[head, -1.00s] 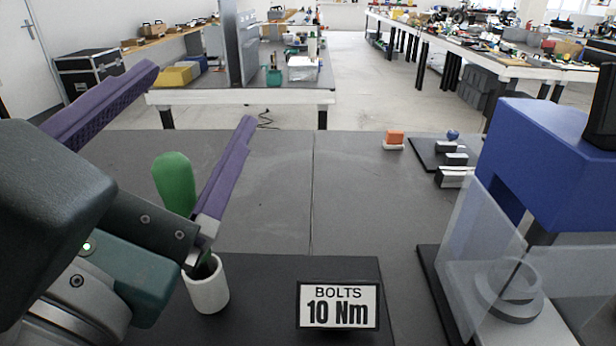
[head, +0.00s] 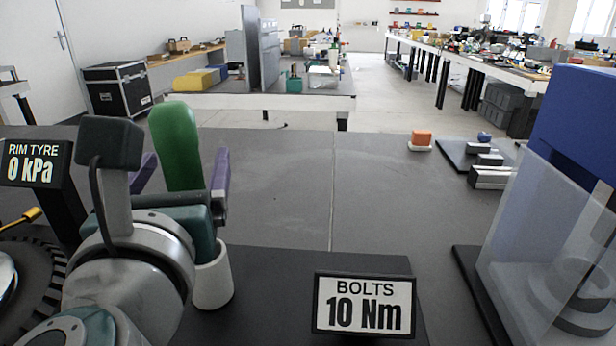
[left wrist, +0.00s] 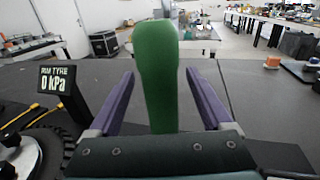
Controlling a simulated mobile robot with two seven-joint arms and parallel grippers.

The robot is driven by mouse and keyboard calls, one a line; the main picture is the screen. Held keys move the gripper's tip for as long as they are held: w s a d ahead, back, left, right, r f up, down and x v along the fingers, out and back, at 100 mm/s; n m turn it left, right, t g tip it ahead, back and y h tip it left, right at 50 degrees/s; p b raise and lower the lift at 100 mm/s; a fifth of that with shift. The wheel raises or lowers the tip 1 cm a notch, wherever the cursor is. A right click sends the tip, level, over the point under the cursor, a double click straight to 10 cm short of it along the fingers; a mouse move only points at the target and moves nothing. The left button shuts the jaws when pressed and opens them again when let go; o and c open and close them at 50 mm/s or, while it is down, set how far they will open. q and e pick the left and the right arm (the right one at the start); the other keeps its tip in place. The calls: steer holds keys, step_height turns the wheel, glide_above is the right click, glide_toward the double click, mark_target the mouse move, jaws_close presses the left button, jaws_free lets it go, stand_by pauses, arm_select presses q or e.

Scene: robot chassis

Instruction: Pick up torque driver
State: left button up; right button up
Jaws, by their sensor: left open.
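The torque driver's green handle (head: 177,146) stands upright in a white cup-like holder (head: 213,280) on the dark bench, behind my left gripper in the head view. My left gripper (head: 186,172) is open, with a purple finger on each side of the handle. In the left wrist view the green handle (left wrist: 156,75) rises between the two spread fingers, with gaps on both sides. The driver's lower part is hidden by my gripper and the holder. My right gripper is not in view.
A "BOLTS 10 Nm" sign (head: 364,303) stands right of the holder. A "RIM TYRE 0 kPa" display (head: 36,163) and a tyre (head: 40,290) are at left. A blue machine with clear guards (head: 575,130) is at right. The middle bench is clear.

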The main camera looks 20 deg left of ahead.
arm_select(q)
steer(key=x, duration=0.2)
steer(key=shift+w+a, duration=0.15)
steer(key=shift+w, duration=0.25)
jaws_close()
stand_by(0.3)
steer(key=shift+r, duration=0.15)
